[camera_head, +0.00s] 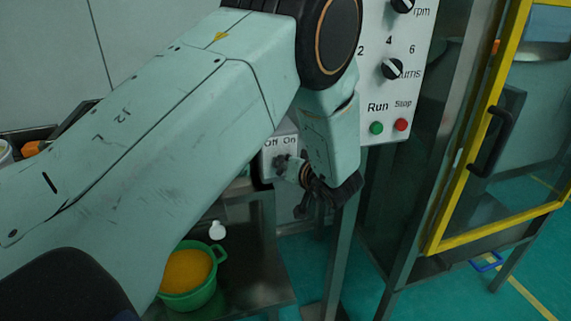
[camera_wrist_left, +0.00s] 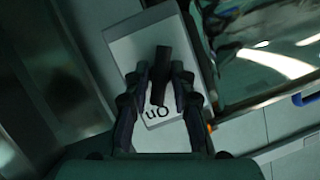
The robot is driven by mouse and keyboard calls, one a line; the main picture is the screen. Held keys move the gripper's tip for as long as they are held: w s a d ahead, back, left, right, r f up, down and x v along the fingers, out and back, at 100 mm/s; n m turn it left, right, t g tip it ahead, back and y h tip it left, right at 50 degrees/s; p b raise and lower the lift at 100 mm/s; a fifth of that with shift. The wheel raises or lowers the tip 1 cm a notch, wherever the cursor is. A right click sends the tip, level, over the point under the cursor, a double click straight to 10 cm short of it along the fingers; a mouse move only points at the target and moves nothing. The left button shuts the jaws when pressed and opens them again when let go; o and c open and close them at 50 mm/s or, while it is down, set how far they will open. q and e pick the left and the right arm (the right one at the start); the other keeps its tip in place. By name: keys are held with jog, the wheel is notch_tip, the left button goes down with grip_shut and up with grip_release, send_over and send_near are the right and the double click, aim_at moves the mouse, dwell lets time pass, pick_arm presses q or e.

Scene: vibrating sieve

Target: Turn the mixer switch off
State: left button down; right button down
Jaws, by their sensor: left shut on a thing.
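The mixer switch is a pale box (camera_head: 268,168) with "Off" and "On" labels, below the control panel in the head view. In the left wrist view the switch box (camera_wrist_left: 127,52) shows a dark knob (camera_wrist_left: 163,66), with the "On" label near the fingers. My left gripper (camera_wrist_left: 160,84) is shut on the knob, its two dark fingers on either side. In the head view my left gripper (camera_head: 297,182) is at the box, and the arm and wrist hide part of it. The knob's exact setting is hard to read. My right gripper is not in view.
The control panel (camera_head: 385,75) above has two dials, a green Run button (camera_head: 376,128) and a red Stop button (camera_head: 401,125). A green bucket of orange material (camera_head: 186,300) stands on a metal table (camera_head: 245,285). A yellow-framed door (camera_head: 447,200) is at right.

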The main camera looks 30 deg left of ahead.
pick_arm(q)
jog(key=shift+r, duration=0.1)
dwell(0.3)
jog(key=shift+a+n+t+h+p, duration=0.1)
jog(key=shift+n+t+h+p, duration=0.2)
jog(key=shift+n+h+p, duration=0.45)
jog(key=shift+s+n+t+b, duration=0.1)
jog(key=shift+n+t+b, duration=0.2)
jog(key=shift+n+t, duration=0.55)
jog(key=shift+a+n+t+h+b, duration=0.1)
jog(key=shift+n+t+h+b, duration=0.15)
jog(key=shift+n+h+b, duration=0.6)
jog(key=shift+s+n+t+b, duration=0.15)
jog(key=shift+n+t+b, duration=0.65)
jog(key=shift+n, duration=0.75)
jog(key=c, duration=1.1)
grip_release()
jog(key=shift+c, duration=0.2)
